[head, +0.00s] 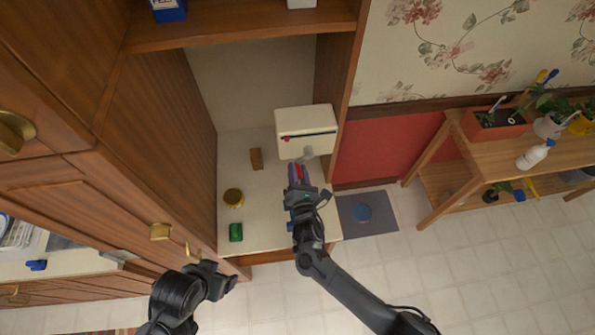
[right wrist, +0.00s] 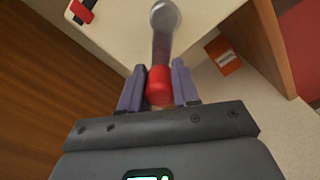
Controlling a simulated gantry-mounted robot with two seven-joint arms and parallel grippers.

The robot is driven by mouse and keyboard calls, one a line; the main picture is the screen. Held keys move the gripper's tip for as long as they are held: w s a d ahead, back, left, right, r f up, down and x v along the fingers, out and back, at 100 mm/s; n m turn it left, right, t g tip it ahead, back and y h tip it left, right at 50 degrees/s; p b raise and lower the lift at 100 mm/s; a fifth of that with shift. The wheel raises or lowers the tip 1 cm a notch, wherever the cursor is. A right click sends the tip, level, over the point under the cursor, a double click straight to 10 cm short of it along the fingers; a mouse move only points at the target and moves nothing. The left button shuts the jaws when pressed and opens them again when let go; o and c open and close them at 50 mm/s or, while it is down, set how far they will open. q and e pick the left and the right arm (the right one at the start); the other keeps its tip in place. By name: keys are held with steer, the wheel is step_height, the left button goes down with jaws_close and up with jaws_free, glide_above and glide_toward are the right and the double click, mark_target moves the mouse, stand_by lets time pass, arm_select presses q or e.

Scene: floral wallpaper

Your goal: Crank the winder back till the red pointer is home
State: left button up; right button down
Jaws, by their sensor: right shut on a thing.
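The winder (head: 300,120) is a white box at the back right of the alcove counter. A dark slot crosses its front, and the red pointer (head: 286,139) is near the slot's left end. In the right wrist view the pointer (right wrist: 82,11) is at the upper left. A grey crank arm (right wrist: 164,30) ends in a red handle (right wrist: 159,85). My right gripper (head: 297,174) is at the crank, its fingers (right wrist: 159,88) on both sides of the handle, shut on it. My left gripper (head: 226,284) is low in front of the counter, away from the winder; its jaws are unclear.
On the counter are a brown box (head: 257,159), a yellow round tin (head: 233,197) and a green block (head: 236,232). The alcove's right wall (head: 338,75) stands close to the winder. A wooden plant bench (head: 470,130) is at the right.

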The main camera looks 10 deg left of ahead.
steer(key=c, duration=0.8)
jaws_free()
steer(key=shift+d, duration=0.1)
steer(key=shift+s, duration=0.1)
steer(key=v, duration=1)
steer(key=shift+s+d+r, duration=0.1)
steer(key=shift+s, duration=0.2)
